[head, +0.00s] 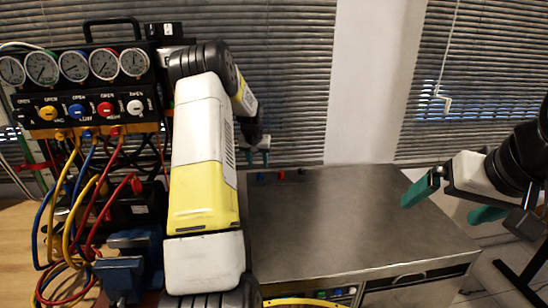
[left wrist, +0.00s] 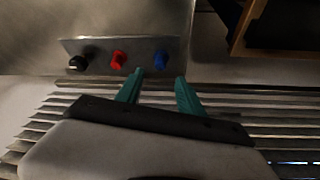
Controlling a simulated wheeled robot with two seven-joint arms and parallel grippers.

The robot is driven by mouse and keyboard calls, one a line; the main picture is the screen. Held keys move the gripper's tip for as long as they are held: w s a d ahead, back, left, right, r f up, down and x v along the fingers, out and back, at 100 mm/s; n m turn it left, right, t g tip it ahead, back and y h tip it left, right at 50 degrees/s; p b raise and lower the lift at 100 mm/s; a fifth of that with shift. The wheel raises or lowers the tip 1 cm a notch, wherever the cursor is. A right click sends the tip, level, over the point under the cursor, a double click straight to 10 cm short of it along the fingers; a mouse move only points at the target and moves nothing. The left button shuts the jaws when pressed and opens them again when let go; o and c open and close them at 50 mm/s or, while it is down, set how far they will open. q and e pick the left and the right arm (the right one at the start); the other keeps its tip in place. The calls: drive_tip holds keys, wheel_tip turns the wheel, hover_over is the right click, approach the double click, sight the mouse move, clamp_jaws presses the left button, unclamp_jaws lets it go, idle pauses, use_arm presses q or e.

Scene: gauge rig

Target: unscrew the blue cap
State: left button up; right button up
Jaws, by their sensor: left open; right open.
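The blue cap (left wrist: 160,62) stands at one end of a metal strip (left wrist: 95,46) in the left wrist view, beside a red cap (left wrist: 118,60) and a black cap (left wrist: 77,63). My left gripper (left wrist: 160,76) is open, with its teal fingertips on either side of the blue cap's near edge; I cannot tell whether they touch it. In the head view the left gripper (head: 258,157) is at the bench's back edge, partly hidden by my arm, above a small blue cap (head: 261,178). My right gripper (head: 438,211) is open and empty at the right.
The metal bench top (head: 350,215) is clear in front of the caps. A gauge panel (head: 75,85) with coloured knobs and hanging hoses (head: 75,200) stands at the left, with a blue vise (head: 120,275) below. Window blinds (head: 290,80) are behind.

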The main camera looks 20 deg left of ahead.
sight(260, 173)
use_arm(q)
drive_tip(key=shift+x, duration=3.2)
clamp_jaws()
